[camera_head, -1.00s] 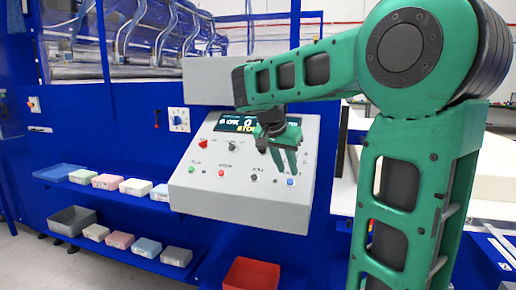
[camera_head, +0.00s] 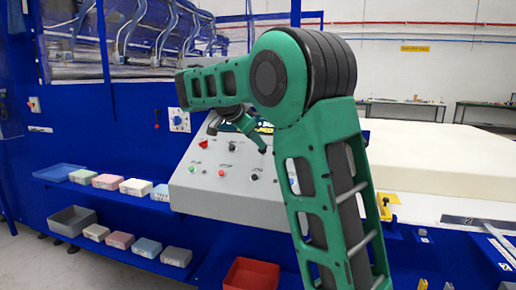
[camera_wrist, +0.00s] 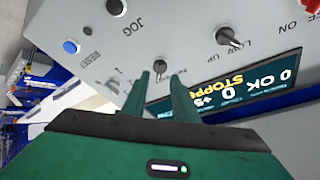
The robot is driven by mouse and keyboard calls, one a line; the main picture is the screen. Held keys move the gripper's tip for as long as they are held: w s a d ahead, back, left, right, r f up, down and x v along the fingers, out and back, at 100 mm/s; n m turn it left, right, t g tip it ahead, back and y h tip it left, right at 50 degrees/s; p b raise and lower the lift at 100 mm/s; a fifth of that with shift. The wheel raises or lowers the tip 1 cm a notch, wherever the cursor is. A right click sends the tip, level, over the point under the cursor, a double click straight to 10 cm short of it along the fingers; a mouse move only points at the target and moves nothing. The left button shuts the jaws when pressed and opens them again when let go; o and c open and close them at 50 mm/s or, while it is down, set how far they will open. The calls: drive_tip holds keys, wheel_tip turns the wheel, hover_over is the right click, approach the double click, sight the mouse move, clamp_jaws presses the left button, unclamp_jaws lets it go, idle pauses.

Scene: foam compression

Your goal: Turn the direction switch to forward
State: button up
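The direction switch looks to be the small metal knob (camera_wrist: 160,67) on the grey control panel in the wrist view. Its label is too blurred to read for certain, and my arm hides this part of the panel in the head view. My gripper (camera_wrist: 162,77) is open, its two green fingers apart. The knob shows in line with the gap, just beyond the fingertips; I cannot tell whether they touch it. In the head view the gripper (camera_head: 263,149) is over the panel's upper right. The grey control panel (camera_head: 225,200) is sloped.
A larger black selector (camera_wrist: 230,38) and the display (camera_wrist: 225,95) are beside the knob in the wrist view. A black jog button (camera_wrist: 116,7) and blue reset button (camera_wrist: 70,46) lie left. A red bin (camera_head: 250,275) stands below the panel; a pale foam block (camera_head: 430,160) is right.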

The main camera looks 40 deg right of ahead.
drive_tip(key=shift+x, duration=2.05)
clamp_jaws()
drive_tip(key=shift+a, duration=0.1)
